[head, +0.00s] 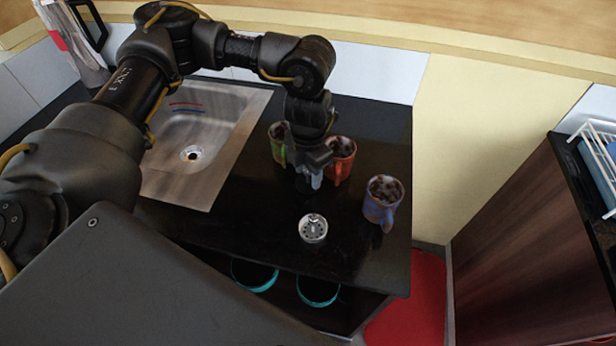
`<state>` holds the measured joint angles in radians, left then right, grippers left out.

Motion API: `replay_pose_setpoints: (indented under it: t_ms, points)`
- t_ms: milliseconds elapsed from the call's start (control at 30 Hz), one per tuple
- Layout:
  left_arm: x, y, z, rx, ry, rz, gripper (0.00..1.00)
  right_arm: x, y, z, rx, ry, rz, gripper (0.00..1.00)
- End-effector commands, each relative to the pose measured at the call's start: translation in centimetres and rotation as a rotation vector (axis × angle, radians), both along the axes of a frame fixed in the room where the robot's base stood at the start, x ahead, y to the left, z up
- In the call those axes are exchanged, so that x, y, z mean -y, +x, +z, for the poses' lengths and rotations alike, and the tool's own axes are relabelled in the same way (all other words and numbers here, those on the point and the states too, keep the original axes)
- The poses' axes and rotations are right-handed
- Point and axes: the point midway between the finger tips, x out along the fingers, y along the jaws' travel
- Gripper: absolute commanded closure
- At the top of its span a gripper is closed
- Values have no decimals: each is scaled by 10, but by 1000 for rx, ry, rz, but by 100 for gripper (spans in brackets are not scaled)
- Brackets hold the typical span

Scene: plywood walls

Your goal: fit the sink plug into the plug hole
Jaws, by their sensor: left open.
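The sink plug (313,228), a small round metal piece with dark holes on top, lies on the black countertop (240,222) near its front edge. The plug hole (191,154) shows at the bottom of the steel sink (222,172) on the left; nothing covers it. My left gripper (309,184) is open above the counter, pointing down, a little beyond the plug and apart from it. Its fingertips are small and partly dark against the counter. My right gripper is not in view.
An orange mug (341,160) and a green mug (277,144) stand close to my left gripper. A blue-red mug (382,202) stands right of the plug. Teal-rimmed bowls (318,292) sit on a shelf below the counter. Bare counter lies between sink and plug.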

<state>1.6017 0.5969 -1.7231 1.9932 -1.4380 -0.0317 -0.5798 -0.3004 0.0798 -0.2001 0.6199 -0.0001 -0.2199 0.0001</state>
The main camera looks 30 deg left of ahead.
Motion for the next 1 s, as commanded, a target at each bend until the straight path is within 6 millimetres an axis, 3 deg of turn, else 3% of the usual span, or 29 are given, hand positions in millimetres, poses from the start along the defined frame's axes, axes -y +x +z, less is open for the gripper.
replay_pose_setpoints:
  t_ms: [267,633,1000]
  points:
    - [0,0,-4,1,-1,0,53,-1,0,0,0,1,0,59]
    - [0,0,-3,0,0,0,100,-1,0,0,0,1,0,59]
    - [0,1,1,2,-1,-1,100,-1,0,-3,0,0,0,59]
